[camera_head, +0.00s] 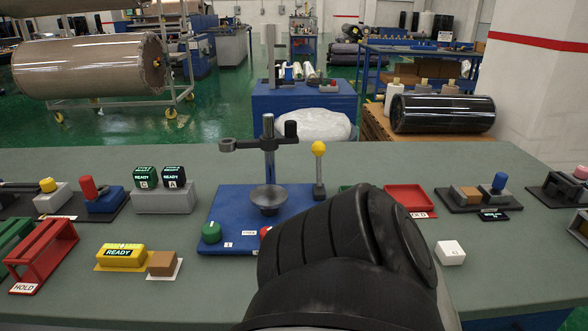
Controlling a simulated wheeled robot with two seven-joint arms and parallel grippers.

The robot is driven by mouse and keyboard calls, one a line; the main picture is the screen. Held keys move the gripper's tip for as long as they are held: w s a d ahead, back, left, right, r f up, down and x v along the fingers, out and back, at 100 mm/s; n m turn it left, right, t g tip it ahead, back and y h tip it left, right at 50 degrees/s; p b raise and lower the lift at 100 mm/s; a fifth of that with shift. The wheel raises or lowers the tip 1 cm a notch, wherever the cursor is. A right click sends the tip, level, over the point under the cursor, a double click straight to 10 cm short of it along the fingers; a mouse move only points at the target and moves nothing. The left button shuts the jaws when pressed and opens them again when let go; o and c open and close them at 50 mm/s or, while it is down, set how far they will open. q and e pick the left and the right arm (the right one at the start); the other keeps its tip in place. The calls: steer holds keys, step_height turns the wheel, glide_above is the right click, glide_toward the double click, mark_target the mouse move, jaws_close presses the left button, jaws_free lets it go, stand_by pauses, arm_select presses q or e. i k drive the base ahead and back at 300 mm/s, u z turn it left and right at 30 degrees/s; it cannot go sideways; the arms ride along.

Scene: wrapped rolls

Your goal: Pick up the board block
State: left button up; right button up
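A small brown block (162,263), which looks like board, sits on a white card at the front left of the table. It is just right of a yellow block marked READY (121,254). Another brown piece (466,192) sits in a dark tray at the right, beside a grey block with a blue knob. No label shows which one is the board block. A large black arm link of mine (345,245) fills the lower middle and hides part of the table. Neither gripper is in view.
A blue base (240,205) with a metal post and cup stands mid-table. A red HOLD frame (42,255) is at the left. A white block (452,252) lies right of my arm, and a red tray (408,198) is behind it. Bare table lies at the front left.

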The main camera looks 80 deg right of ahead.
mark_target(475, 197)
steer(key=u, duration=0.1)
steer(key=k, duration=2.2)
steer(key=z, duration=0.95)
